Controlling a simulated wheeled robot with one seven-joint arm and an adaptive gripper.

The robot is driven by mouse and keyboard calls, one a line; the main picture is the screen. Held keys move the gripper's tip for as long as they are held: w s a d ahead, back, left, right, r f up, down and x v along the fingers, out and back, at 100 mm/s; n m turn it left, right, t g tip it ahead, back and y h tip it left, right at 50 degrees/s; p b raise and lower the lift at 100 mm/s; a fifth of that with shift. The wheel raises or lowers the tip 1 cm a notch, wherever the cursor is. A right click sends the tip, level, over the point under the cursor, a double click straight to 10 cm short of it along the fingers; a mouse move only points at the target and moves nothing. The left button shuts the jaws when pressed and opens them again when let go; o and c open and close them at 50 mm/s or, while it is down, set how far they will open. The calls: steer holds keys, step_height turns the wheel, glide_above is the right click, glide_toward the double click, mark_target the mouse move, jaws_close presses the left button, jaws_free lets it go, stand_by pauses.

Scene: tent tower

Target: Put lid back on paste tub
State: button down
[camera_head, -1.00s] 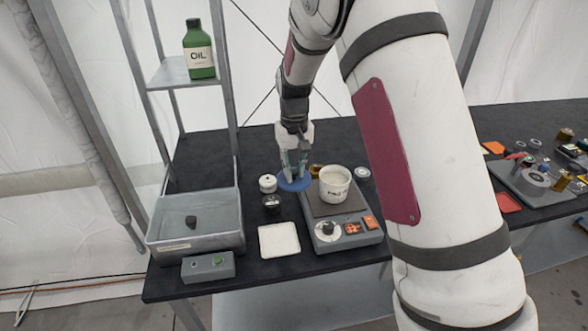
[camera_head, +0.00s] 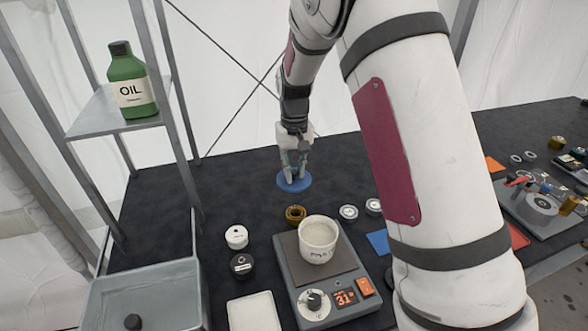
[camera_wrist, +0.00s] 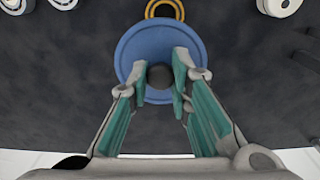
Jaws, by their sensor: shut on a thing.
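A round blue lid (camera_head: 294,183) with a dark knob is held by my gripper (camera_head: 293,170) over the dark table, behind the scale. In the wrist view, the teal fingers (camera_wrist: 170,85) are shut on the knob at the middle of the lid (camera_wrist: 135,50). A white tub of paste (camera_head: 318,240) stands open and upright on the scale, with pale paste in it and print on its side. The lid is apart from the tub, behind it and a little to the left. How high the lid is above the table is hard to tell.
The scale (camera_head: 304,286) reads about 31. A brass ring (camera_head: 295,215) lies between lid and tub. Metal rings (camera_head: 348,212) lie right.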

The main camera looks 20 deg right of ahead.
mark_target(298, 186)
steer(key=s, duration=0.1)
steer(key=s+r+m, duration=0.1)
steer(key=s+p, duration=0.1)
steer(key=shift+s+r+m, duration=0.15)
steer(key=shift+r+m, duration=0.15)
steer(key=s+r+m+p, duration=0.3)
steer(key=s+m, duration=0.1)
steer(key=s, duration=0.4)
steer(key=s+r+m+p, duration=0.3)
steer(key=s+m+p, duration=0.1)
steer(key=s, duration=0.3)
step_height(298, 186, down, 6)
steer(key=b, duration=0.2)
steer(key=shift+a, duration=0.15)
steer(key=shift+f, duration=0.15)
stand_by(2.3)
steer(key=c, duration=0.9)
jaws_free()
